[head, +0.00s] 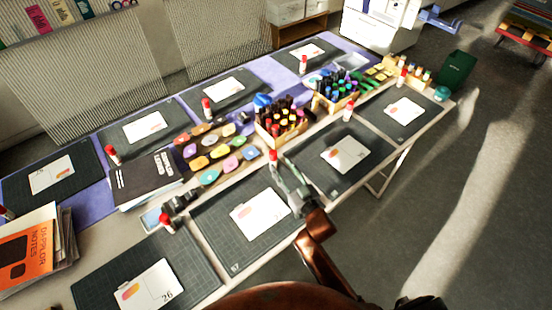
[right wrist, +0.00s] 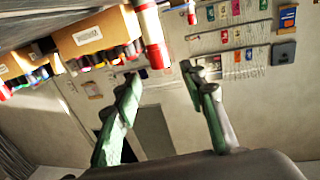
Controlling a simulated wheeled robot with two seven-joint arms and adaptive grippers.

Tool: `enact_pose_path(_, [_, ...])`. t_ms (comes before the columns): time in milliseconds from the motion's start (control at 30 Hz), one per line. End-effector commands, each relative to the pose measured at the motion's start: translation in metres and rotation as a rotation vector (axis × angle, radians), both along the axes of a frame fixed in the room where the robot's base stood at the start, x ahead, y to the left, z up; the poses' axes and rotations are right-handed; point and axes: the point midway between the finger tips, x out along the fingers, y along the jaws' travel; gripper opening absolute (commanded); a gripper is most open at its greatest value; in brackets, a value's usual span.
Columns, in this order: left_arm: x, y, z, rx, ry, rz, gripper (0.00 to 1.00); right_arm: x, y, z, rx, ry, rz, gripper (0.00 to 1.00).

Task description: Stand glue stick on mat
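A white glue stick with a red cap (head: 273,158) stands upright at the back edge of a dark cutting mat (head: 215,236) that bears a white card (head: 258,214). My right gripper (head: 282,174) is just in front of this stick, low over the mat's right side. In the right wrist view my right gripper (right wrist: 160,78) has its green-grey fingers apart with nothing between them. A glue stick (right wrist: 150,32) shows just beyond the fingertips, about in line with the gap. Contact with it cannot be made out. My left gripper is not in view.
Other mats with cards line both sides of the table, with glue sticks beside or on them (head: 348,112) (head: 166,220). Marker boxes (head: 282,130) and a tray of coloured pads (head: 215,155) fill the middle. Orange-covered books (head: 25,250) lie at the left.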

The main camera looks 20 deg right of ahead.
Motion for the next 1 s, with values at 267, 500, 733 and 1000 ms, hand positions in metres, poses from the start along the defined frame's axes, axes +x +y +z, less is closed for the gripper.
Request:
enact_pose_path(267, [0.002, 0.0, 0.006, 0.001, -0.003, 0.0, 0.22, -0.038, -0.006, 0.003, 0.001, -0.004, 0.0, 0.39])
enact_pose_path(500, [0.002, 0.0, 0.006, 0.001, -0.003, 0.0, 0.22, -0.043, -0.007, 0.003, 0.0, -0.005, 0.001, 0.39])
enact_pose_path(733, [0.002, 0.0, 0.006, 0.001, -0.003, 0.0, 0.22, -0.043, -0.007, 0.003, 0.0, -0.005, 0.0, 0.39])
enact_pose_path(1000, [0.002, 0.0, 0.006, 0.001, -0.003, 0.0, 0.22, -0.043, -0.007, 0.003, 0.0, -0.005, 0.0, 0.39])
